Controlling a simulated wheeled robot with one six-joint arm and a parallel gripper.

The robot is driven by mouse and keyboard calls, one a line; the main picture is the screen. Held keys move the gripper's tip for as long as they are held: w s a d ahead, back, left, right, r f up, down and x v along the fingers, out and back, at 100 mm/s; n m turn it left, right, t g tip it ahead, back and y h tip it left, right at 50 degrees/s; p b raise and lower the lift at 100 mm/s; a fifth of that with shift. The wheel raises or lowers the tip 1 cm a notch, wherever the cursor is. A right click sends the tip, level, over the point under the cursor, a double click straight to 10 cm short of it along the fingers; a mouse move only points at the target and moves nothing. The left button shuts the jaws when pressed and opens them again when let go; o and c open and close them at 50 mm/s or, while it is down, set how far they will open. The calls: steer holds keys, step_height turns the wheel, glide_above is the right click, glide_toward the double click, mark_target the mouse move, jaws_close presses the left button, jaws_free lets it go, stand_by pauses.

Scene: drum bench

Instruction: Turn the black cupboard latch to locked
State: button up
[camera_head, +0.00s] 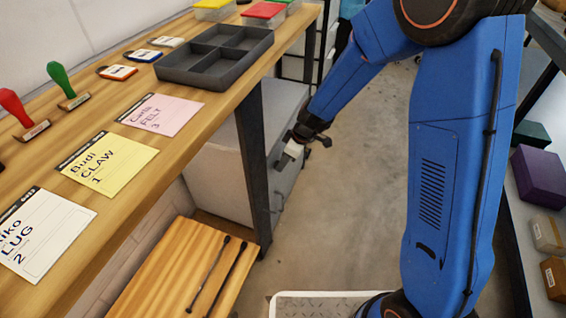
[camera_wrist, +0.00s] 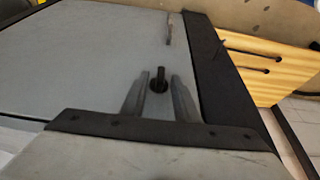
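The black cupboard latch (camera_wrist: 159,80) shows in the wrist view as a small bar on a round base, on the grey cupboard door (camera_wrist: 100,65). Its bar points up in the picture, roughly along my fingers. My gripper (camera_wrist: 160,77) is open, with one finger to each side of the latch and a visible gap on both sides. I cannot tell how deep the fingertips reach. In the head view my gripper (camera_head: 290,155) is by the front of the cupboard (camera_head: 222,165) under the bench. The latch cannot be made out there.
A dark bench leg (camera_head: 252,165) stands beside the cupboard. A wooden board with two black-headed sticks (camera_head: 185,265) lies low at the left. The bench top (camera_head: 110,215) holds cards, stamps and a dark tray (camera_head: 215,57). Floor right of the cupboard is clear.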

steer(key=shift+a+f, duration=0.15)
steer(key=shift+f, duration=0.15)
steer(key=c, duration=0.7)
steer(key=shift+o, duration=0.2)
steer(key=shift+w+g, duration=0.1)
steer(key=shift+g, duration=0.2)
steer(key=m+g+y, duration=0.1)
steer(key=g+y, duration=0.1)
steer(key=g, duration=0.2)
steer(key=w+f+m+g+y, duration=0.1)
steer(key=g+y, duration=0.2)
steer(key=g, duration=0.2)
steer(key=w+d+f+m+g+y, duration=0.1)
steer(key=m+g+y, duration=0.1)
steer(key=g, duration=0.2)
steer(key=shift+w+f+g+y, duration=0.1)
steer(key=shift+f+g+y, duration=0.1)
steer(key=shift+g+y, duration=0.15)
